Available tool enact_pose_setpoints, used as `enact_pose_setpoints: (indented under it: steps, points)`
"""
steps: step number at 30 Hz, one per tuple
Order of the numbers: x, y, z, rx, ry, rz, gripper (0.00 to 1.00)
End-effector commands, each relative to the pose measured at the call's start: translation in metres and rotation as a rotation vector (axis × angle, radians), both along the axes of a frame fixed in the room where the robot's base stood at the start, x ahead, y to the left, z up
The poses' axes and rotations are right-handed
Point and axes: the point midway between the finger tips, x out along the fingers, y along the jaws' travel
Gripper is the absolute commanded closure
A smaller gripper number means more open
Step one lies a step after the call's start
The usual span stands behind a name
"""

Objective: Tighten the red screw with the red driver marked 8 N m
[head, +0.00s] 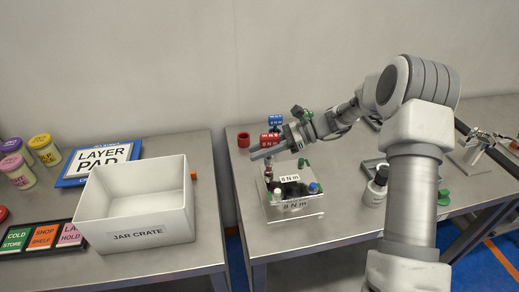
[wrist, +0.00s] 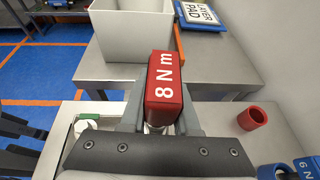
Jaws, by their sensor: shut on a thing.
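My gripper (head: 262,153) is shut on the red driver (head: 270,138), above the left back part of the clear block (head: 295,209) on the right table. In the wrist view, the driver's red handle (wrist: 164,88), marked 8 N m, stands between the two fingers (wrist: 160,118).
An empty red holder ring (head: 243,139) stands left of the blue driver (head: 275,119). On the left table are a white jar crate (head: 135,205), a layer pad sign (head: 98,161) and jars. A gap separates the tables.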

Motion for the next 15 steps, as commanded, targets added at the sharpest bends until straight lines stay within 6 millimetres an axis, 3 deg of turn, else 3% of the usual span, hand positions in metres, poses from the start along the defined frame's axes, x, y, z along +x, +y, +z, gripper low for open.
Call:
enact_pose_setpoints:
  steps: [15]
  points:
    - [0.0,0.0,-0.012,0.0,-0.001,0.0,1.0]
